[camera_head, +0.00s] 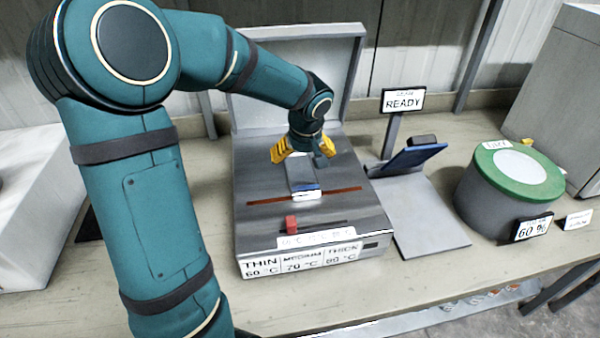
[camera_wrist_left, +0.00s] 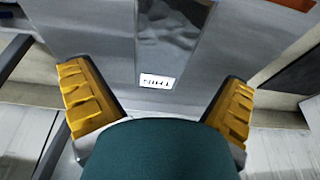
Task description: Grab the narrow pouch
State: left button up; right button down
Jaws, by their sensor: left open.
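My right gripper is out of view.
The machine's lid (camera_head: 295,75) stands raised behind the arm. A red slider knob (camera_head: 291,223) is at the machine's front. To the right are a READY sign (camera_head: 403,100), a tilted blue panel (camera_head: 416,157) and a green-lidded drum (camera_head: 495,170). Bare bench shows in front.

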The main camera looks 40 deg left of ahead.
aim_at(300, 167)
pick_arm(q)
jog(key=x, duration=0.1)
jog(key=b+x, duration=0.1)
jog(key=x, duration=0.3)
jog(key=shift+s+f, duration=0.15)
jog(key=shift+s, duration=0.1)
jog(key=c, duration=1.2)
